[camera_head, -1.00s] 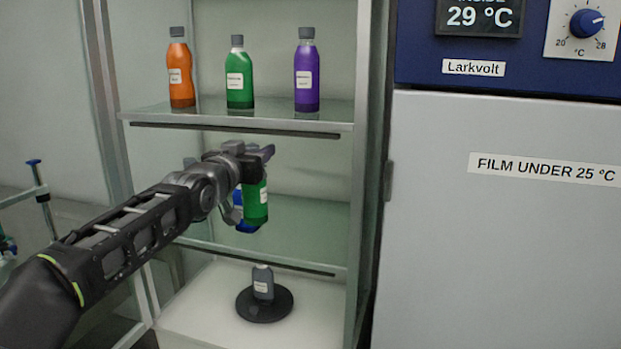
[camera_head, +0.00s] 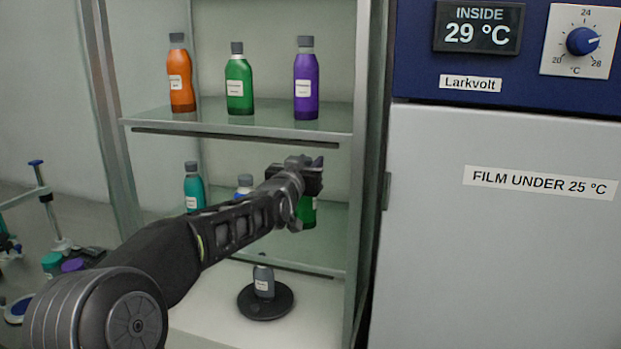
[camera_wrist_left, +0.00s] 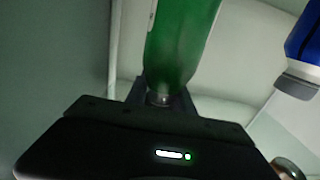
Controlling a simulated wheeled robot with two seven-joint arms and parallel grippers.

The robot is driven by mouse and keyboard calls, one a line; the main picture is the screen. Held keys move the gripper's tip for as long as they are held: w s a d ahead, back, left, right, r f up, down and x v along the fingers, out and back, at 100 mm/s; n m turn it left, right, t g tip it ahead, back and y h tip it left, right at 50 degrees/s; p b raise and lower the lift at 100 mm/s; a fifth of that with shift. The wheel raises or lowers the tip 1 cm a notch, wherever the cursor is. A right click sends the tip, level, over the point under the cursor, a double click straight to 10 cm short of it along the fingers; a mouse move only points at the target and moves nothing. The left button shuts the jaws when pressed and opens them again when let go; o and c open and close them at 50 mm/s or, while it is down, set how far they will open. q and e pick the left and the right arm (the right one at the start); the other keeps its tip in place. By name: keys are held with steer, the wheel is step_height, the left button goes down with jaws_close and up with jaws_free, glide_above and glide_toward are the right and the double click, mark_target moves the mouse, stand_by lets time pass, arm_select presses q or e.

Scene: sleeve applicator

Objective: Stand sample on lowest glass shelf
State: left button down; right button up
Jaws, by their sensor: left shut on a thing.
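My left gripper (camera_head: 308,178) is shut on a green bottle (camera_head: 308,210) with a white label, inside the cabinet above the lowest glass shelf (camera_head: 325,268). The gripper and arm hide much of this bottle; whether its base touches the shelf I cannot tell. In the left wrist view the green bottle (camera_wrist_left: 181,45) runs into the jaws at its neck end. A teal bottle (camera_head: 194,188) and a blue bottle (camera_head: 245,182), mostly behind my arm, stand to its left. The blue bottle (camera_wrist_left: 304,50) also shows in the left wrist view, apart from the green one. My right gripper is not in view.
The upper glass shelf (camera_head: 240,124) holds an orange (camera_head: 181,85), another green (camera_head: 239,85) and a purple bottle (camera_head: 306,85). A cabinet post (camera_head: 362,150) bounds the right side.

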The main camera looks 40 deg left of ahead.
arm_select(q)
step_height(320, 180, down, 4)
steer(key=shift+w+d+r+p, duration=0.1)
steer(key=shift+w+p, duration=0.05)
steer(key=shift+p, duration=0.2)
steer(key=c, duration=1.5)
jaws_free()
steer(key=shift+f, duration=0.25)
steer(key=shift+c, duration=0.2)
steer(key=o, duration=0.5)
steer(key=shift+r, duration=0.1)
steer(key=shift+c, duration=0.2)
